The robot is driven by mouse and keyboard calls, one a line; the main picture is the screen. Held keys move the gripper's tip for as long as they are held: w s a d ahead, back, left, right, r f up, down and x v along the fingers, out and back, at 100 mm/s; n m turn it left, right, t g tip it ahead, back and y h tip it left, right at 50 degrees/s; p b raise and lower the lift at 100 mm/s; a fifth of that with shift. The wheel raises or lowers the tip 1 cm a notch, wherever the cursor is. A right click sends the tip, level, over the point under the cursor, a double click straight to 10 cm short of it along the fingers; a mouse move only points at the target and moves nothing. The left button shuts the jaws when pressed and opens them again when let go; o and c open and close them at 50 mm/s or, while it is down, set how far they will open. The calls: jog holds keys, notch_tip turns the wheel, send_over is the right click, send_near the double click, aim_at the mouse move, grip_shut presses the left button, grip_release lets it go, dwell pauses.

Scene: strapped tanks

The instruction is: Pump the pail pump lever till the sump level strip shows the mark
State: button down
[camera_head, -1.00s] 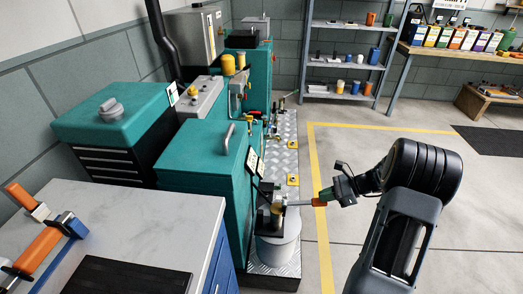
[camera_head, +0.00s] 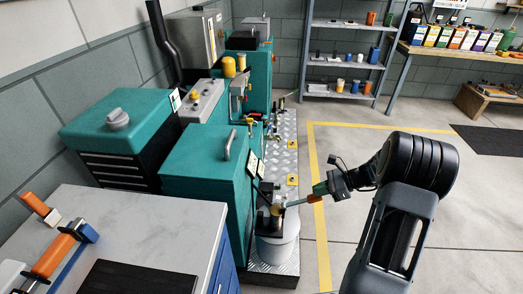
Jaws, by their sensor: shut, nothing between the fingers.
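The pail pump is a white pail (camera_head: 278,248) with a dark pump head on top, at the front of the metal platform. Its lever (camera_head: 297,203) is a grey bar reaching out to the right, sloping slightly up to an orange grip (camera_head: 314,199). My gripper (camera_head: 320,189) is shut and empty, right at the outer end of the lever, just above the orange grip. I cannot tell whether it touches the grip. A small white label plate (camera_head: 252,163) is on the near teal cabinet. I cannot make out a sump level strip or its mark.
The teal cabinet (camera_head: 205,165) stands left of the pail, with a grey-topped bench (camera_head: 140,225) nearer. The checker-plate platform (camera_head: 287,160) runs back past several yellow fittings. Shelves (camera_head: 345,60) stand behind.

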jog(key=shift+a+r, duration=0.15)
jog(key=shift+r, duration=0.15)
jog(key=shift+a+r+p, duration=0.15)
jog(key=shift+r+p, duration=0.35)
jog(key=shift+p, duration=0.2)
jog(key=p+v, duration=0.4)
jog(key=v, duration=0.2)
jog(key=shift+d, duration=0.35)
dwell(0.6)
